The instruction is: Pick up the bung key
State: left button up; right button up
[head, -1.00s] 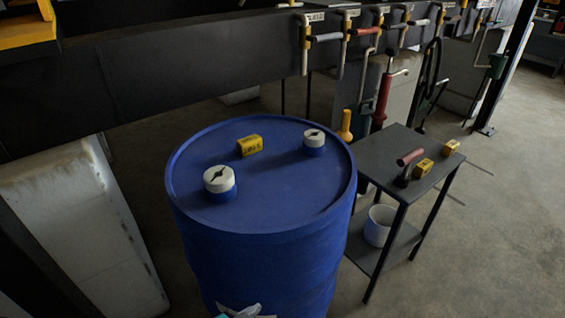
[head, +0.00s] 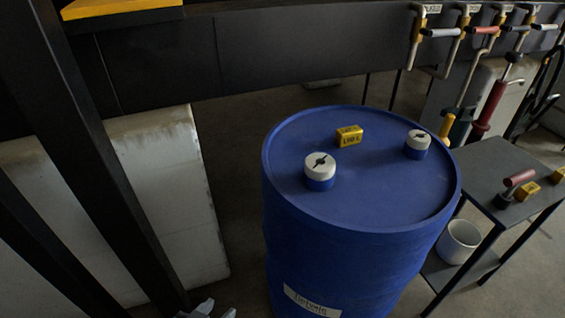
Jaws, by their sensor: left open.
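A tool with a red handle and a dark head (head: 517,181), which looks like the bung key, stands on the dark side table (head: 482,168) at the right. The blue drum (head: 340,235) stands left of that table, with two white-topped bungs on its lid: a larger one (head: 320,167) and a smaller one (head: 418,140). Each has a dark slot. My left gripper (head: 208,309) shows only its fingertips at the bottom edge, open, left of the drum and well away from the tool. My right gripper is not in view.
A yellow labelled block (head: 349,136) lies on the drum lid. Yellow blocks (head: 528,191) sit near the tool. A white bucket (head: 459,241) stands on the table's lower shelf. A dark beam with clamps spans the back; dark posts (head: 100,150) stand at left.

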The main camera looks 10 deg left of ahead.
aim_at(511, 182)
jog(key=z, duration=1.25)
jog(key=i+l+u, duration=0.1)
jog(key=u, duration=0.2)
jog(key=l+u, duration=0.1)
jog(key=u, duration=0.2)
jog(key=i+l+u, duration=0.15)
jog(key=l, duration=0.15)
jog(key=i+l+u, duration=0.1)
jog(key=l, duration=0.2)
jog(key=i+l+u, duration=0.15)
jog(key=l, duration=0.15)
jog(key=i+l, duration=0.15)
jog(key=l, duration=0.45)
jog(key=i+l+u, duration=0.15)
jog(key=l, duration=1)
jog(key=i+u, duration=0.05)
